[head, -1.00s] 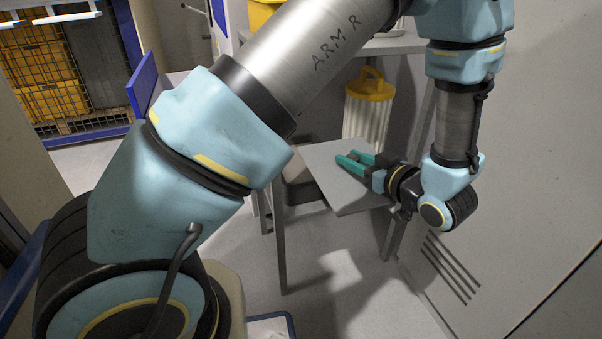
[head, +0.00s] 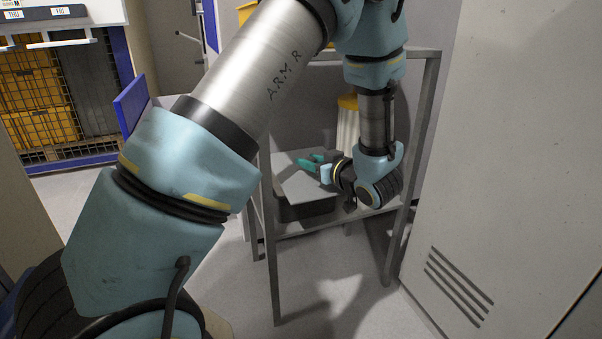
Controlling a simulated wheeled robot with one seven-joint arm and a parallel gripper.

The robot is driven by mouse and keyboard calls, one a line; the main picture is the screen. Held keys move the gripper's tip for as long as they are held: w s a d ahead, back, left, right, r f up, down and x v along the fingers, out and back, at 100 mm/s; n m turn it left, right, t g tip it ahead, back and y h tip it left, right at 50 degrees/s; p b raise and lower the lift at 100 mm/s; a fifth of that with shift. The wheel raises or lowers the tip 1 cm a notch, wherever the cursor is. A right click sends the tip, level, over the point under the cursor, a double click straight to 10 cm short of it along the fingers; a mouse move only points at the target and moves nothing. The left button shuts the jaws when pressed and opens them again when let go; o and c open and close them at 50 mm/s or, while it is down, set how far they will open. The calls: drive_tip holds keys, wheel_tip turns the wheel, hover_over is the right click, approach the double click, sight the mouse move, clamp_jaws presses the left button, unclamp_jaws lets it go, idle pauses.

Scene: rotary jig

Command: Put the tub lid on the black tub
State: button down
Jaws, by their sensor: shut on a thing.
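The tub lid (head: 303,187) is a flat grey panel in the head view. It lies over the black tub (head: 308,210), whose dark front wall shows just below the lid's near edge. The lid looks roughly level and covers the tub's opening. I cannot tell whether it touches the rim all round. My gripper (head: 311,163) has teal fingers and reaches in from the right over the lid. It is shut on the lid; the exact grip point is hard to see. My wrist hides the lid's right side.
The tub stands on the lower shelf of a grey metal rack (head: 271,255). A white ribbed bin with a yellow top (head: 347,125) is behind my forearm. A grey cabinet (head: 500,180) with vent slots stands close on the right. The floor in front of the rack is clear.

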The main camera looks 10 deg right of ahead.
sight(309, 158)
drive_tip(key=x, duration=0.3)
drive_tip(key=shift+w+a+r+b, duration=0.1)
drive_tip(key=shift+w+r+b, duration=0.1)
drive_tip(key=shift+r+b, duration=0.1)
drive_tip(key=shift+w+a, duration=0.2)
drive_tip(key=shift+w, duration=0.3)
wheel_tip(309, 158, down, 3)
drive_tip(key=shift+s+d+f+b, duration=0.1)
drive_tip(key=shift+s+f+b, duration=0.1)
drive_tip(key=shift+b, duration=0.9)
drive_tip(key=shift+f, duration=0.2)
drive_tip(key=c, duration=0.5)
unclamp_jaws()
